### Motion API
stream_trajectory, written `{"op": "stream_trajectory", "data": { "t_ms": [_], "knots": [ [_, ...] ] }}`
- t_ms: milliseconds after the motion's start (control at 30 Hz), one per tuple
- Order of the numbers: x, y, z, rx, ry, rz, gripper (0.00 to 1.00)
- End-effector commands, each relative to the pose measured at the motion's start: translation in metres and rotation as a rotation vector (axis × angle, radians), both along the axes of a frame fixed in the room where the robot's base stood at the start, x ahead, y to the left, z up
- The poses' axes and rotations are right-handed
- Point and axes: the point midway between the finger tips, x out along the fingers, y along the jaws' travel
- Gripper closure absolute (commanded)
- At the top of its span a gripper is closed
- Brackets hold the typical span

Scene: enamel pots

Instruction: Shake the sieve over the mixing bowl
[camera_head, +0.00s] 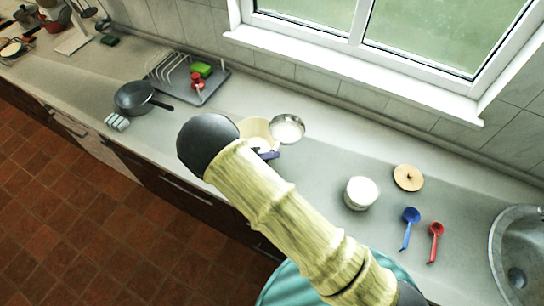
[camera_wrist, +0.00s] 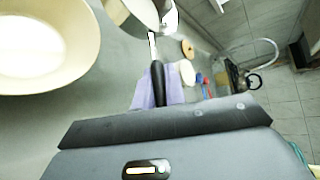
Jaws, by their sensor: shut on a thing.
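The cream mixing bowl (camera_head: 252,127) stands on the counter, partly hidden by my arm in the head view. It fills the left of the wrist view (camera_wrist: 85,50), with something pale inside. The sieve (camera_head: 288,129) has a round metal rim and pale contents. In the head view it appears at the bowl's right edge; in the wrist view its metal head (camera_wrist: 148,14) is cut off at the top, right of the bowl. My gripper (camera_head: 267,155), with purple fingers, is shut on the sieve's black handle, also seen in the wrist view (camera_wrist: 157,80).
A white container (camera_head: 361,194), a wooden lid (camera_head: 408,177), a blue scoop (camera_head: 411,216) and a red scoop (camera_head: 436,230) lie to the right, before the sink (camera_head: 503,240). A dark pan (camera_head: 132,98) and a dish rack (camera_head: 188,85) stand left. The window wall bounds the back.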

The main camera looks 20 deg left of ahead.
Motion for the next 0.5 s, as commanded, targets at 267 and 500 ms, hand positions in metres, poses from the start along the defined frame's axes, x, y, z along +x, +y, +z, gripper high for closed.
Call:
{"op": "stream_trajectory", "data": {
  "t_ms": [267, 500],
  "knots": [
    [0.000, 0.008, 0.000, -0.001, -0.001, 0.000, 1.00],
    [0.000, 0.014, 0.000, 0.001, -0.001, 0.000, 1.00]
  ]
}}
